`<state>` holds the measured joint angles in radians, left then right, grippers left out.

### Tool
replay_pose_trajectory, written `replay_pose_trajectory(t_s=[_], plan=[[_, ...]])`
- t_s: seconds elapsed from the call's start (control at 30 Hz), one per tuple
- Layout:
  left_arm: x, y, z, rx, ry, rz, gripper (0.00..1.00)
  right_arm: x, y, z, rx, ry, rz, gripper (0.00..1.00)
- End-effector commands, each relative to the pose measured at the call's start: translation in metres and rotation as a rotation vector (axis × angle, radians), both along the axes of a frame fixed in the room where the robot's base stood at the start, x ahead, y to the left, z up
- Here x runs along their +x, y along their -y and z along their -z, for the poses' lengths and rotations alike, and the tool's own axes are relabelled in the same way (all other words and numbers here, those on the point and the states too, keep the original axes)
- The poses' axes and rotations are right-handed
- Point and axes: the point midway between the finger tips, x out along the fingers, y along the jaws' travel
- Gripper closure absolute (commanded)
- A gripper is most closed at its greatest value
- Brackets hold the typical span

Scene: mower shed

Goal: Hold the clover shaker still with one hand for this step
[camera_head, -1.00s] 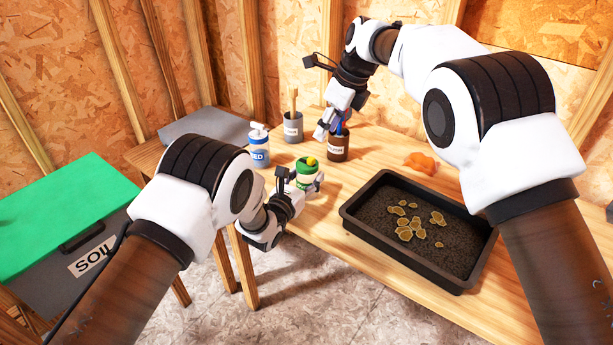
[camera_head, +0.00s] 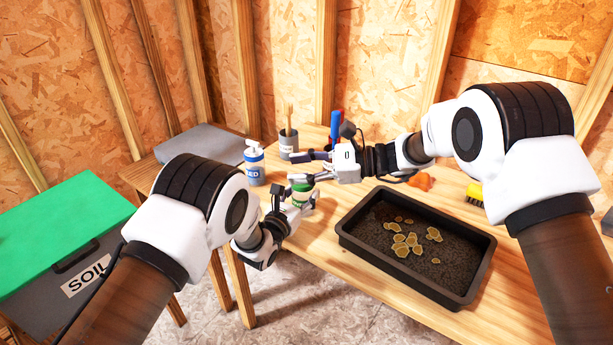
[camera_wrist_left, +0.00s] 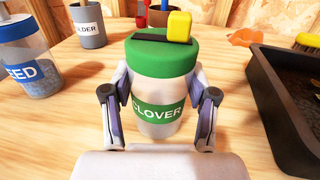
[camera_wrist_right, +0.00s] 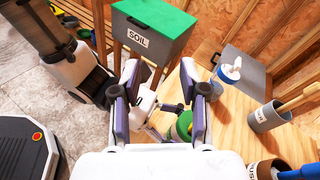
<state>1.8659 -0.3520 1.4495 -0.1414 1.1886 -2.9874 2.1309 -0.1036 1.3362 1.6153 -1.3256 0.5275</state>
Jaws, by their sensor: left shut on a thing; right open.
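The clover shaker (camera_wrist_left: 155,90) is white, with a green label, a green lid and a yellow tab on top. My left gripper (camera_wrist_left: 160,98) is shut around its body from both sides, and the shaker looks upright at the table's left front edge. In the head view the shaker (camera_head: 301,194) sits in my left gripper (camera_head: 298,206), partly hidden. My right gripper (camera_head: 300,168) is open, pointing left just above the lid. In the right wrist view the green lid (camera_wrist_right: 183,126) shows below the right fingers, which look empty.
A blue SEED bottle (camera_head: 254,165) and a grey cup (camera_head: 289,143) stand behind left. A blue-handled tool (camera_head: 337,125) stands behind my right gripper. A black soil tray (camera_head: 410,245) with yellowish patches lies right. A green-lidded SOIL bin (camera_head: 65,235) is far left.

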Motion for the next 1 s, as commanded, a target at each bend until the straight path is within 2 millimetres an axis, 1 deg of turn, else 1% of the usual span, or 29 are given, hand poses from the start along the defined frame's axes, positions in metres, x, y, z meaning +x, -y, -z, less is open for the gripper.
replay_pose_trajectory(t_s=[0.03, 0.07, 0.1, 0.17, 0.2, 0.23, 0.3, 0.37, 0.47, 0.57, 0.7, 0.83, 0.9, 1.0], plan=[[0.0, 0.0, 0.0, 0.0, 0.0, 0.0, 0.81, 0.003, 0.016, 0.009, 0.081, -0.001, 0.092, 0.56], [0.0, 0.0, 0.0, 0.0, -0.001, 0.0, 0.81, 0.006, 0.026, 0.014, 0.125, 0.001, 0.156, 0.56], [0.0, 0.0, 0.0, 0.0, -0.001, 0.0, 0.81, 0.009, 0.042, 0.022, 0.174, -0.009, 0.243, 0.56], [0.0, 0.0, 0.0, 0.0, -0.001, 0.0, 0.81, 0.012, 0.066, 0.037, 0.231, -0.056, 0.369, 0.56], [0.0, 0.0, 0.0, 0.0, -0.001, 0.0, 0.81, 0.012, 0.082, 0.049, 0.263, -0.11, 0.446, 0.56], [0.0, 0.0, 0.0, 0.0, -0.001, 0.0, 0.81, 0.01, 0.092, 0.058, 0.277, -0.146, 0.489, 0.56], [0.0, 0.0, 0.0, 0.0, -0.001, 0.0, 0.81, 0.006, 0.105, 0.073, 0.285, -0.188, 0.524, 0.56], [0.0, 0.0, 0.0, 0.0, -0.001, 0.0, 0.81, 0.008, 0.11, 0.077, 0.289, -0.195, 0.534, 0.56], [0.0, 0.0, 0.0, 0.0, -0.001, 0.0, 0.81, 0.014, 0.1, 0.079, 0.285, -0.196, 0.531, 0.56], [0.0, 0.0, 0.0, 0.0, -0.001, 0.0, 0.81, 0.024, 0.084, 0.079, 0.284, -0.195, 0.528, 0.56], [0.0, 0.0, 0.0, 0.0, -0.001, 0.0, 0.81, 0.045, 0.055, 0.079, 0.285, -0.195, 0.526, 0.56], [0.0, 0.0, 0.0, 0.0, -0.001, 0.0, 0.81, 0.062, 0.031, 0.079, 0.286, -0.195, 0.527, 0.56], [0.0, 0.0, 0.0, 0.0, -0.001, 0.0, 0.81, 0.069, 0.023, 0.079, 0.287, -0.195, 0.529, 0.56], [0.0, 0.0, 0.0, 0.0, -0.001, 0.0, 0.81, 0.075, 0.015, 0.079, 0.285, -0.196, 0.528, 0.56]])
